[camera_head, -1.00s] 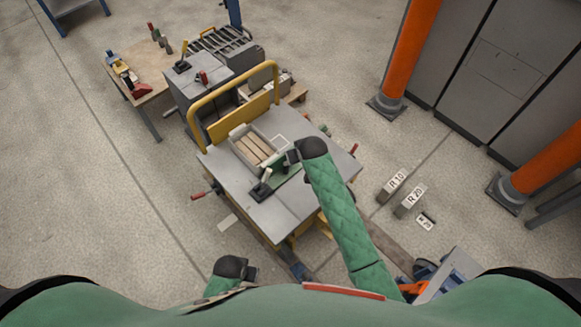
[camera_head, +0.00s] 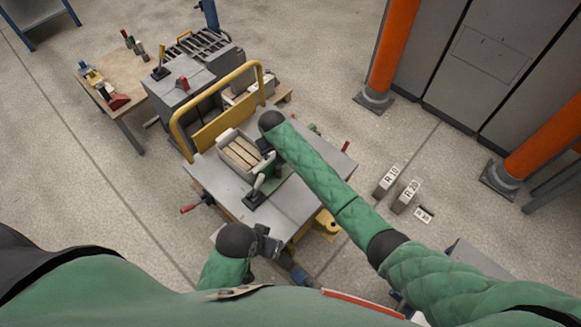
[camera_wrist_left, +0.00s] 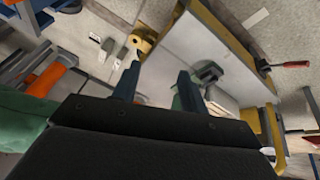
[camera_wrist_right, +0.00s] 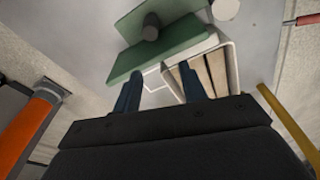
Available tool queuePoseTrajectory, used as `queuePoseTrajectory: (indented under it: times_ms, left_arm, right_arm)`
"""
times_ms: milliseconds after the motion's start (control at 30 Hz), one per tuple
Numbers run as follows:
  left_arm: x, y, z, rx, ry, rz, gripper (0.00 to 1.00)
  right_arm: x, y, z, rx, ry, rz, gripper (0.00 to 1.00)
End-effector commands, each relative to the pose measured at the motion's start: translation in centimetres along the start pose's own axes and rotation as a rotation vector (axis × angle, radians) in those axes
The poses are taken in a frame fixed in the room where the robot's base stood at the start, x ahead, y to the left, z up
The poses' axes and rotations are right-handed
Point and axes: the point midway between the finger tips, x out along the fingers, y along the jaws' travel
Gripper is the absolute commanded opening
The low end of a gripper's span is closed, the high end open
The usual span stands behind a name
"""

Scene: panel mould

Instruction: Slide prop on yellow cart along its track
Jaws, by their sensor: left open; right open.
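The yellow cart has a grey top (camera_head: 294,207), which also shows in the left wrist view (camera_wrist_left: 190,45). A green angled piece with a dark knob, likely the prop, shows on the top in the right wrist view (camera_wrist_right: 165,48). In the head view my right arm partly hides it. My right gripper (camera_wrist_right: 160,82) is open and empty. Its fingers are near the green piece's edge and a pale box of wooden slats (camera_wrist_right: 213,72); contact cannot be told. My left gripper (camera_head: 272,243) is open and empty at the cart's near edge; it also shows in the left wrist view (camera_wrist_left: 158,76).
A yellow rail (camera_head: 218,98) stands along the cart's far side. A grey machine (camera_head: 183,88) and wooden table (camera_head: 130,75) lie beyond. Orange posts (camera_head: 390,50) and blocks marked R (camera_head: 387,180) are to the right. Floor at the left is clear.

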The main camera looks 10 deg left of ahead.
Motion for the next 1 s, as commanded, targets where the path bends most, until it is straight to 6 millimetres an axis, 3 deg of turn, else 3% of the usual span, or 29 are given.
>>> queuePoseTrajectory:
  times_ms: [67, 233, 433, 800, 1000]
  left_arm:
    - [-1.3, 0.2, -0.2, 0.001, -0.004, 0.006, 0.43]
    - [-1.3, 0.3, 0.5, 0.002, -0.042, 0.009, 0.43]
    - [-1.4, 0.2, 0.6, 0.002, -0.049, 0.007, 0.43]
    - [-1.7, 0.0, 0.6, 0.0, -0.057, 0.001, 0.43]
    - [-1.8, 0.0, 0.7, 0.0, -0.059, 0.0, 0.43]
  right_arm:
    - [1.1, 0.1, 1.5, 0.029, -0.071, -0.012, 0.42]
    - [1.1, -0.1, 2.7, 0.067, -0.135, -0.02, 0.42]
    - [2.1, -0.1, 3.0, 0.085, -0.144, -0.016, 0.42]
    - [7.1, -0.1, 3.8, 0.085, -0.144, -0.016, 0.42]
    - [8.5, -0.2, 4.0, 0.084, -0.142, -0.016, 0.42]
